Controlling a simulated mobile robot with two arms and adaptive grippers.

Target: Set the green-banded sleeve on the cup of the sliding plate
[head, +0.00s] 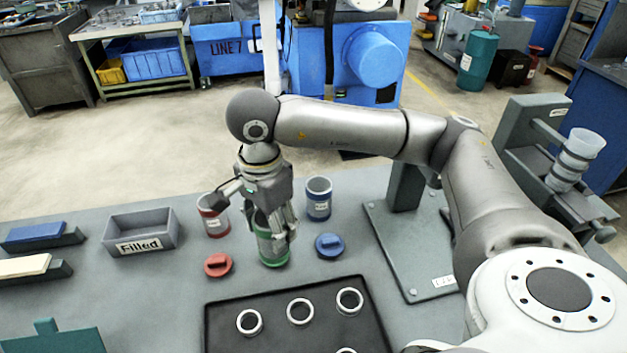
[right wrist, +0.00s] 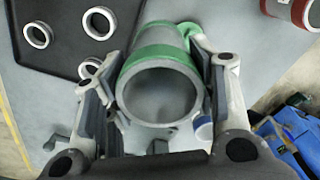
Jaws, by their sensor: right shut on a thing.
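The green-banded sleeve (head: 272,244) is a grey cylinder with green bands, upright at the table's middle. My right gripper (head: 270,222) comes from above and is shut around it, with one finger on each side. In the right wrist view the sleeve (right wrist: 160,95) shows its open, empty mouth and green rim between the fingers. I cannot tell whether its bottom touches the table. At the right stands a grey machine (head: 526,125) with a pale, stacked cup-like part (head: 570,162). My arm hides part of this area, and I cannot make out the sliding plate clearly. My left gripper is not in view.
A red-banded sleeve (head: 214,222) and a blue-banded one (head: 318,205) stand close by, with a red lid (head: 218,265) and a blue lid (head: 329,246). A black tray (head: 275,338) with several rings is in front. A "Filled" bin (head: 172,228) is left.

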